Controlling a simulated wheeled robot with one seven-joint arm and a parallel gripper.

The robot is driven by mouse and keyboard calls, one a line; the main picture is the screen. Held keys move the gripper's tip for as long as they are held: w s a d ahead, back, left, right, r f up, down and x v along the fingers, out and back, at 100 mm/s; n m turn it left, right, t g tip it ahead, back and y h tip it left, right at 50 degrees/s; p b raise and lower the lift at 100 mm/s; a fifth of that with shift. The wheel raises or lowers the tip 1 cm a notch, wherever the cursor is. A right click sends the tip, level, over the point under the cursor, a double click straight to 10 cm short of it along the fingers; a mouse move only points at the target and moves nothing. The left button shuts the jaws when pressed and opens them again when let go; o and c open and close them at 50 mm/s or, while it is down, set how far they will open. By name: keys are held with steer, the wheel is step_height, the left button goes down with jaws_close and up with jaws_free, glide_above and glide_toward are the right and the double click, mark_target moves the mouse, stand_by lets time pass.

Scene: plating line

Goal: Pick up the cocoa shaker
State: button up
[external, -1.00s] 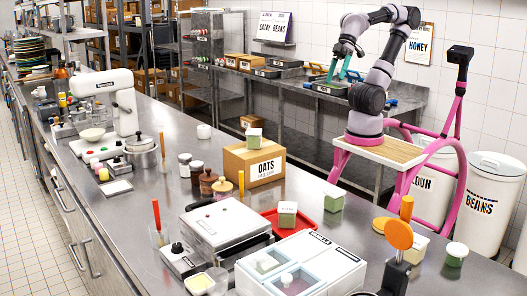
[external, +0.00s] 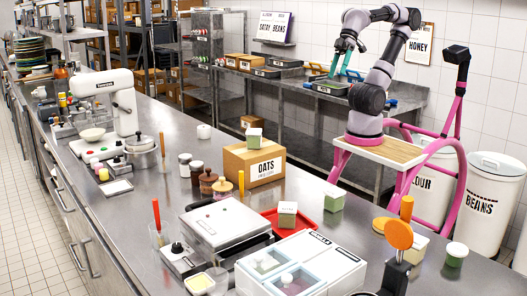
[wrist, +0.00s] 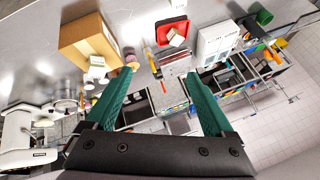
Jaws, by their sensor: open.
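No label lets me pick out the cocoa shaker for certain. A small group of jars stands left of the oats box in the external view: a dark jar with a pale lid (external: 185,166), a reddish-brown jar (external: 196,173), a brown turned pot (external: 208,181) and a tan-lidded jar (external: 222,189). My gripper (external: 340,72) is raised beyond the counter, well away from them. In the wrist view its teal fingers (wrist: 159,66) are spread with nothing between them. Small round lids (wrist: 131,59) show beside the left finger, which may hide other jars.
The cardboard oats box (external: 254,164), with a small carton on top, stands right of the jars. A red tray (external: 273,216), a white lidded unit (external: 325,259) and a press-like appliance (external: 222,222) crowd the near counter. The counter left of the jars has bare metal.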

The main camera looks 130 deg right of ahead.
steer(key=w+d+r+m+y, duration=0.2)
steer(key=w+m, duration=0.2)
steer(key=w, duration=0.4)
steer(key=w+d+r+m+y, duration=0.2)
steer(key=w+m, duration=0.3)
steer(key=w, duration=0.3)
steer(key=w+d+r+m+y, duration=0.2)
steer(key=w+d+m, duration=0.15)
steer(key=w, duration=0.45)
steer(key=w+d+f+m+t, duration=0.2)
steer(key=w+d+m+t, duration=0.35)
steer(key=d, duration=0.75)
steer(key=w+d+f+m+t, duration=0.1)
steer(key=w+d+m+t, duration=0.2)
steer(key=w+d+m, duration=0.8)
steer(key=n+y, duration=0.1)
steer(key=n, duration=0.2)
glide_toward(193, 167)
steer(key=x, duration=1)
steer(key=shift+w+f, duration=0.15)
steer(key=shift+f, duration=0.05)
steer(key=shift+r, duration=0.1)
steer(key=c, duration=1.3)
